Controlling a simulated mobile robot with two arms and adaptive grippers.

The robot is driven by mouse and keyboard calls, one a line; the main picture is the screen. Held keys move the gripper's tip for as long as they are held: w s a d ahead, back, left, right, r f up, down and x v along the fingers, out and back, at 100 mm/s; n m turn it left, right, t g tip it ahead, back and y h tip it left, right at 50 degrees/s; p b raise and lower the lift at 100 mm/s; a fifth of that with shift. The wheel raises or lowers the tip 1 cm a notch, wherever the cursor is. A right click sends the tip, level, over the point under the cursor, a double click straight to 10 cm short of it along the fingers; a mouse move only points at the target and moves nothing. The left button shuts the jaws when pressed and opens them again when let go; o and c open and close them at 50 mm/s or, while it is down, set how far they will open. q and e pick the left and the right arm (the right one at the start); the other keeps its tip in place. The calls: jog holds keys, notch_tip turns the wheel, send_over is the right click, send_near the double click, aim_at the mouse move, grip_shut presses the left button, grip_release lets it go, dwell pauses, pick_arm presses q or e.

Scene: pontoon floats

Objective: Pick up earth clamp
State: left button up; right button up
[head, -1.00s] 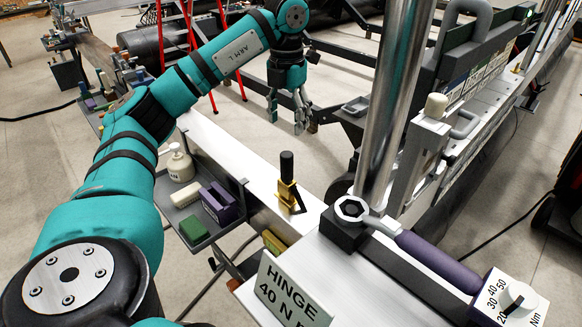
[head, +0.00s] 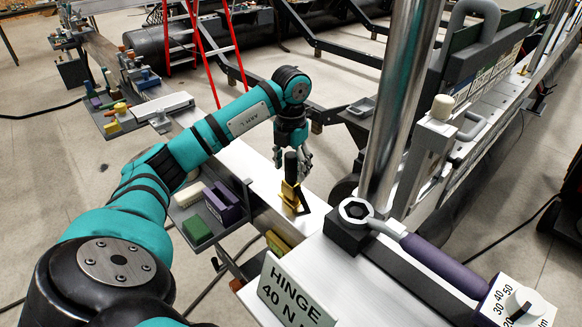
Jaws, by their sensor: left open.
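The earth clamp appears to be the brass piece with a black upright handle (head: 289,193) on the pale beam, right of the small tray. My left gripper (head: 293,163) is open, pointing down, at the top of the black handle. In the picture its fingers lie on either side of and behind the handle; I cannot tell whether they touch it. The clamp's brass body is below the fingers and clear of them. My right gripper is not in view.
A grey tray (head: 184,214) with purple and green blocks hangs beside the beam. A "HINGE 40 N" sign (head: 290,295) is in front.

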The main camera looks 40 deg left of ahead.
pick_arm(q)
jog(key=shift+f, duration=0.2)
grip_shut()
dwell(0.3)
jog(key=shift+r, duration=0.1)
